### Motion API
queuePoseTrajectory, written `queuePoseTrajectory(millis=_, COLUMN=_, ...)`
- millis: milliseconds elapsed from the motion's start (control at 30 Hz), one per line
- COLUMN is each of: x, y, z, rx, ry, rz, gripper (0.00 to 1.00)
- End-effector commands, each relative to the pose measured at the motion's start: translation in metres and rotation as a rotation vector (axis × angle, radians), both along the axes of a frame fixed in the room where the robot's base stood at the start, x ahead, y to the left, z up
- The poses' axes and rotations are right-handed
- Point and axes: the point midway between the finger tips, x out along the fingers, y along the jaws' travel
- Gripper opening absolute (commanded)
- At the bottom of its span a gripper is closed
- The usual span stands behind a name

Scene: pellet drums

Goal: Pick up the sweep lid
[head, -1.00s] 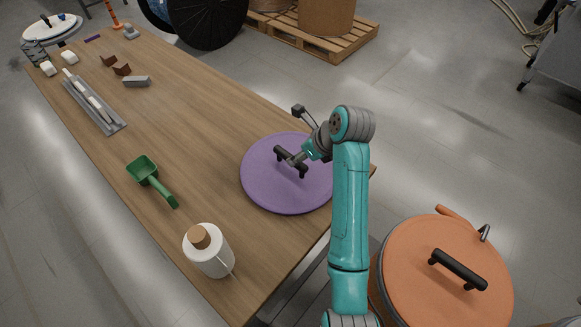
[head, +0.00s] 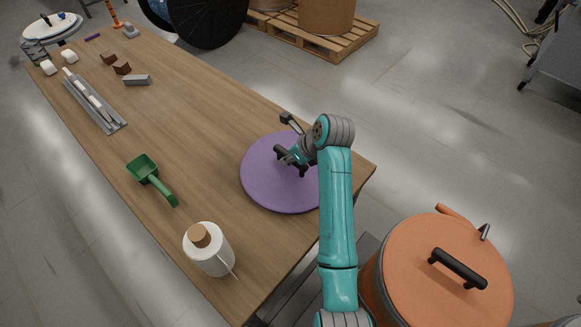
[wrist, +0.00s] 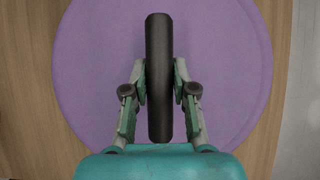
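A round purple lid (head: 262,188) lies flat near the right edge of the wooden table. Its black bar handle (head: 279,155) stands up at its middle. My gripper (head: 291,158) is down at this handle, and the wrist partly covers it in the head view. In the wrist view the handle (wrist: 159,75) runs upright through the middle, with the purple lid (wrist: 85,60) below. My gripper's fingers (wrist: 159,88) lie on both sides of the handle, close against it. I cannot tell whether they touch it. No writing shows on the lid.
An orange lid (head: 420,275) with a black handle tops a drum right of the table. A green scoop (head: 150,178) and a white jug (head: 208,252) stand left of the purple lid. A grey tray (head: 98,108) and small blocks lie farther up the table (head: 190,110).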

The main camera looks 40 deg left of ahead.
Motion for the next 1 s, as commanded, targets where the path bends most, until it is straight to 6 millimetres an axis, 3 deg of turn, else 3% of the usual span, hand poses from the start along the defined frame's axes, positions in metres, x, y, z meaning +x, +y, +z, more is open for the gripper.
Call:
queuePoseTrajectory(millis=533, x=0.001, y=0.001, z=0.009, rx=0.003, ry=-0.003, rz=0.001, gripper=0.0)
queuePoseTrajectory(millis=1000, x=0.001, y=0.001, z=0.087, rx=0.003, ry=-0.003, rz=0.001, gripper=0.0)
